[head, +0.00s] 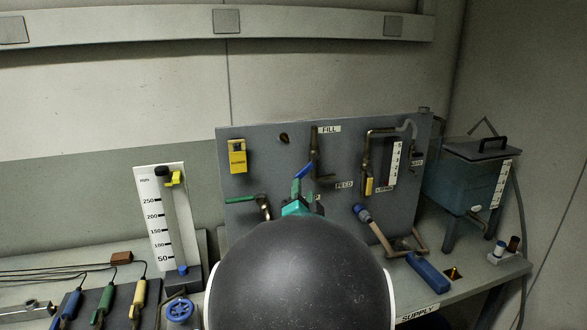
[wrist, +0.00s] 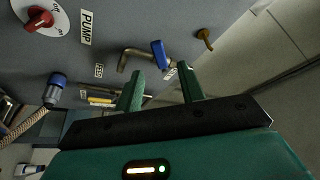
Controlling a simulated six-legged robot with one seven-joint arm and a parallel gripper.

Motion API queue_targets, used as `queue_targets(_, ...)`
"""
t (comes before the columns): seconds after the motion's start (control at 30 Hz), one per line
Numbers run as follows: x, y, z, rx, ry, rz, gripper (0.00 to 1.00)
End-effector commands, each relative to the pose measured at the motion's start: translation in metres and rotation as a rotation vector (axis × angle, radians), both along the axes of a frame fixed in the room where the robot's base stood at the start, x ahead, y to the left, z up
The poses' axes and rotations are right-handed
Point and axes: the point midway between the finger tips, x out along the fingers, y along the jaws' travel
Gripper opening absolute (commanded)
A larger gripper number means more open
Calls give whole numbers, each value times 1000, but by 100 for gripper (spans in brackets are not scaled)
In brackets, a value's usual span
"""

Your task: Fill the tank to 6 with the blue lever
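The blue lever (head: 304,171) is on a brass pipe under the FILL label on the grey panel. It also shows in the wrist view (wrist: 158,55), just beyond my fingertips. My gripper (head: 299,194) is in front of the panel just below the lever. In the wrist view its two green fingers (wrist: 161,73) are apart with nothing held between them. I cannot tell whether a finger touches the lever. The tank (head: 460,180) is a teal, lidded box on legs at the right, with a white scale (head: 500,184) on its front corner. Its level is too small to read.
Below the FILL label is a FEED label (head: 344,184). A green-handled valve (head: 247,199) is to the left, and a blue-ended tool or handle (head: 370,222) to the right. A mm gauge (head: 164,215) stands left. The wrist view shows a red PUMP knob (wrist: 40,19).

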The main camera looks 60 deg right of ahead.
Motion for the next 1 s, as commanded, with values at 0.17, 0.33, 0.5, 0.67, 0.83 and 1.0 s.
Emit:
queue_targets(0.17,17,-32,8,1,1,0,39)
queue_targets(0.33,33,-61,16,3,1,2,39)
queue_targets(0.5,45,-82,22,2,1,3,39)
queue_targets(0.67,51,-91,25,2,1,5,39)
queue_targets(0.83,51,-92,25,2,1,5,39)
queue_targets(1.0,51,-91,25,2,1,5,21)
